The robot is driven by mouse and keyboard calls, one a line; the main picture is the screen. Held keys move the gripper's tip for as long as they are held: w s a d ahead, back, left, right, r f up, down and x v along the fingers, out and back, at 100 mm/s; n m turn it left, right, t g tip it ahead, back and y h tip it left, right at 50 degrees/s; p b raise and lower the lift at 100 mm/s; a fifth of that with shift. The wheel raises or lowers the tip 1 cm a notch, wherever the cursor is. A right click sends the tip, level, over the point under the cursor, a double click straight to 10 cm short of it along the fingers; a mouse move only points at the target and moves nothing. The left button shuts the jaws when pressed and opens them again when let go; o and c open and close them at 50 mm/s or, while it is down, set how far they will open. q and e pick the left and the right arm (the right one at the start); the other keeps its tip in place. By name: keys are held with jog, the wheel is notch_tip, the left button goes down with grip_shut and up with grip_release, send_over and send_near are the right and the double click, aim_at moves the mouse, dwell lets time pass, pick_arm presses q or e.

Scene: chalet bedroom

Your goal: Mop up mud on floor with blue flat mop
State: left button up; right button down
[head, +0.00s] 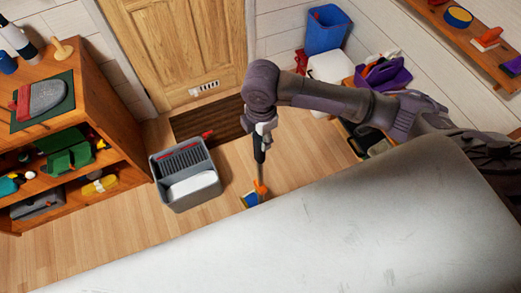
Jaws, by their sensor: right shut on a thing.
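My right gripper (262,135) points down in front of the door and is shut on the upright handle of a mop. I cannot tell whether the head touches the floor. No mud is clearly visible; part of the floor is hidden by the large pale surface in front. My left gripper is not in view.
A grey mop bucket (188,200) with a slotted top stands left of the mop. A dark doormat (190,123) lies before the wooden door (180,45). Shelves (95,110) stand left; a blue bin (325,32) stands at the back right. Bare floor (110,225) lies front left.

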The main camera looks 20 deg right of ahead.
aim_at(260, 160)
jog(key=f+n+p, duration=0.1)
jog(key=f+n, duration=0.1)
jog(key=n, duration=0.2)
jog(key=f+n+p, duration=0.1)
jog(key=f+n, duration=0.1)
jog(key=n, duration=0.2)
jog(key=f+n+p, duration=0.1)
jog(key=f+n, duration=0.1)
jog(key=n, duration=0.3)
jog(key=shift+s+a+f, duration=0.15)
jog(key=shift+s+a, duration=0.1)
jog(key=shift+a, duration=0.05)
jog(key=n, duration=0.1)
jog(key=f+n, duration=0.1)
jog(key=shift+s+f+n+p, duration=0.2)
jog(key=shift+f+n+p, duration=0.1)
jog(key=shift+n, duration=0.1)
jog(key=shift+f+b, duration=0.4)
jog(key=shift+f, duration=0.05)
notch_tip(260, 160, down, 3)
jog(key=b, duration=0.3)
jog(key=shift+f, duration=0.2)
jog(key=shift+r, duration=0.15)
